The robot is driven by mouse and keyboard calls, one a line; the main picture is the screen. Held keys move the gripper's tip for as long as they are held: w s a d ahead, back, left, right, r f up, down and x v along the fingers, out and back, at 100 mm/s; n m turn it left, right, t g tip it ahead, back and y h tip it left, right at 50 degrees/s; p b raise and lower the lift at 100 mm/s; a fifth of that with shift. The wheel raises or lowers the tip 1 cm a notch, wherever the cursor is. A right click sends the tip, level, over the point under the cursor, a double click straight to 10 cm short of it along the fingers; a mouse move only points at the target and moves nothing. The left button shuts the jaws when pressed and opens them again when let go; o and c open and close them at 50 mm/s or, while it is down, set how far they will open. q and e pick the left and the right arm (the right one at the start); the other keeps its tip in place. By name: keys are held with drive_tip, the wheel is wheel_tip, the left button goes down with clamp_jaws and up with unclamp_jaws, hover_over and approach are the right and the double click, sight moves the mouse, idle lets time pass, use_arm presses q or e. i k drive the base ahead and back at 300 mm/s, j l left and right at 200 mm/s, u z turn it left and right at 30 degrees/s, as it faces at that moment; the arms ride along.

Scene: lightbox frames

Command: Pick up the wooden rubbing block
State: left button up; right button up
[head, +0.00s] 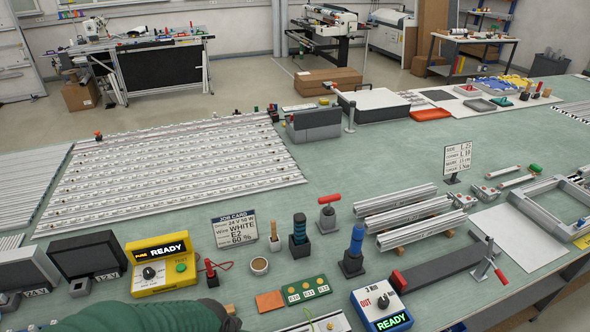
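I cannot tell for certain which of the two is the wooden rubbing block.
Long metal profiles (408,213) lie farther right. Bare bench lies around the cup.

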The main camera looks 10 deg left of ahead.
sight(230, 309)
drive_tip(key=u, duration=1.05)
drive_tip(key=i, duration=0.25)
